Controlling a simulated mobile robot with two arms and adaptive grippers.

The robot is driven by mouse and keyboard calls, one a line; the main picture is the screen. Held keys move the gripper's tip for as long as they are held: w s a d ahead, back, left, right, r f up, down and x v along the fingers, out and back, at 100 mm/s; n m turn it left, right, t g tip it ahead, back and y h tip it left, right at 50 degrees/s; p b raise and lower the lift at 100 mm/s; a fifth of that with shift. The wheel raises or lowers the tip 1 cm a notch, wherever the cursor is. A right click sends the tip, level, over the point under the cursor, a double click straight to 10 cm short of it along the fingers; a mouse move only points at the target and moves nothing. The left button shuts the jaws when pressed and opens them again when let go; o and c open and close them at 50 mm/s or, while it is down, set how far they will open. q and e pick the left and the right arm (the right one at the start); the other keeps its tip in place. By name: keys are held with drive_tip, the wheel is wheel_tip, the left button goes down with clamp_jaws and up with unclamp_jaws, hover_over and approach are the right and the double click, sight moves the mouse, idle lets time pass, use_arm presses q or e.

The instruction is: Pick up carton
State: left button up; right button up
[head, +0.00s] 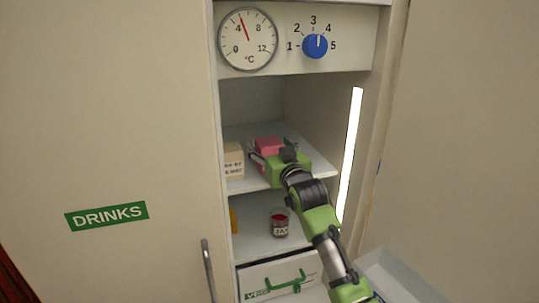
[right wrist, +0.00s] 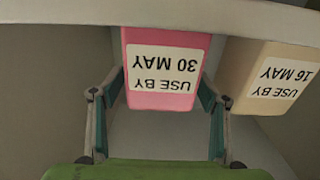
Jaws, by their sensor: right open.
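A pink carton (head: 268,143) stands on the upper shelf of the open fridge. In the right wrist view, the pink carton (right wrist: 162,70) has a white label reading "USE BY 30 MAY", upside down. A beige carton (head: 233,160) stands to its left in the head view; in the right wrist view the beige carton (right wrist: 272,75) is at the right, labelled "USE BY 16 MAY". My right gripper (head: 270,157) is open in front of the pink carton. In the right wrist view, its fingers (right wrist: 164,92) are on either side of the pink carton. My left gripper is not in view.
The shelf (head: 310,160) has side walls close by, with a lit strip (head: 350,150) at right. Below are a jar of red contents (head: 279,223), a partly hidden yellow item (head: 233,220) and a drawer (head: 275,278). The DRINKS door (head: 105,216) is closed at left.

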drive_tip(key=shift+c, duration=0.4)
drive_tip(key=c, duration=1.3)
drive_tip(key=shift+r, duration=0.1)
